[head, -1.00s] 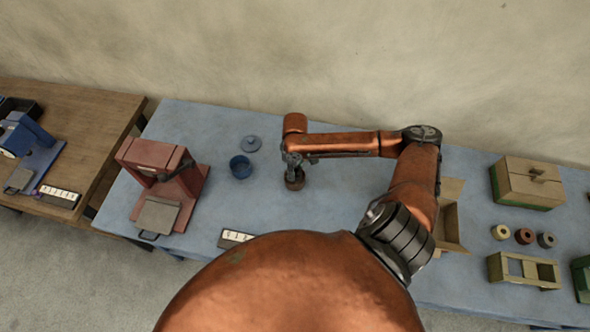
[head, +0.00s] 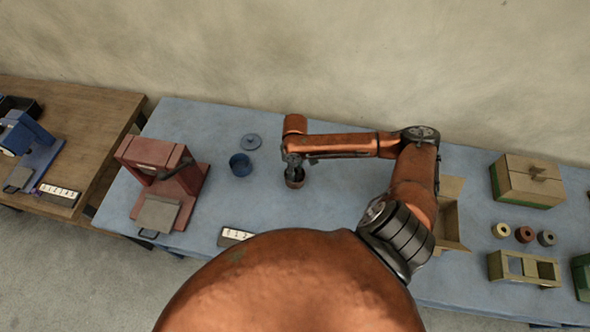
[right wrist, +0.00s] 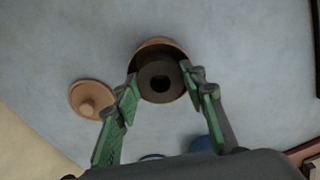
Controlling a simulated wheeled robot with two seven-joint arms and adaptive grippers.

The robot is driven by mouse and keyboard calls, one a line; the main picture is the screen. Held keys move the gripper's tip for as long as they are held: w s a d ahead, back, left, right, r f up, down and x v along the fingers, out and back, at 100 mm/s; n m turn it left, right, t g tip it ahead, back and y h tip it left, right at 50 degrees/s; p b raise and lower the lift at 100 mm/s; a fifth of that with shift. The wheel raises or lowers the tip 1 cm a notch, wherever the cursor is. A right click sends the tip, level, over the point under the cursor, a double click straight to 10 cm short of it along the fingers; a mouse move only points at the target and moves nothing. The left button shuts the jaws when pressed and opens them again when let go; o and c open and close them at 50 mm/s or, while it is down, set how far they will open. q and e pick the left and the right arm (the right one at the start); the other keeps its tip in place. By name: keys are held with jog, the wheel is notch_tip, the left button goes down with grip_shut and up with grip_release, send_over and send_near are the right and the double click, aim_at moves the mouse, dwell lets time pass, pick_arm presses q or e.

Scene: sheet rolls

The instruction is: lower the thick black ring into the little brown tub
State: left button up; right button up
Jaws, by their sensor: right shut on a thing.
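In the head view the tub (head: 296,184) stands on the blue table under my right gripper (head: 294,172), which hides most of the ring. My left gripper is not in view.
A brown knobbed lid (right wrist: 90,99) lies beside the tub. A blue tub (head: 240,165) and its lid (head: 252,142) are to the left, with a red press-like stand (head: 175,175) further left. A box (head: 528,182) and several small rolls (head: 525,234) are at the right.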

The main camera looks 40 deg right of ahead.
jog(key=shift+f, duration=0.1)
jog(key=o, duration=1.3)
jog(key=shift+c, duration=0.2)
jog(key=o, duration=0.3)
jog(key=shift+r+p, duration=4)
jog(key=shift+p, duration=0.85)
